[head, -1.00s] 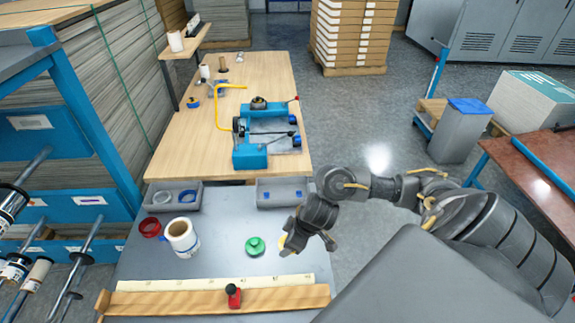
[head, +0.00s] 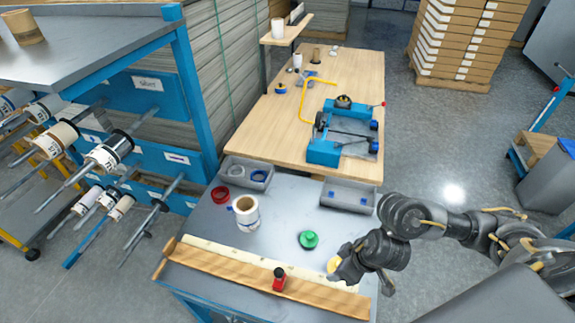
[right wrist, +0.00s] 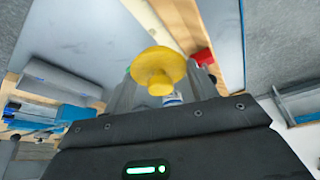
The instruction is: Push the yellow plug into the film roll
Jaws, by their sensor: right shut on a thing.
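The film roll (head: 246,214) is white with a brown core and stands upright on the grey bench, its open top facing up. My right gripper (head: 342,271) is shut on the yellow plug (head: 334,264), to the right of the roll and nearer the bench's front edge. In the right wrist view the plug (right wrist: 158,66) shows as a round yellow disc with a short stub, between the fingers (right wrist: 160,88). The plug is apart from the roll. My left gripper is out of view.
A green knobbed piece (head: 308,240) stands between roll and gripper. A wooden rail with a scale (head: 230,270) and a red block (head: 279,278) run along the front. Loaded roll rods (head: 108,152) stick out at left.

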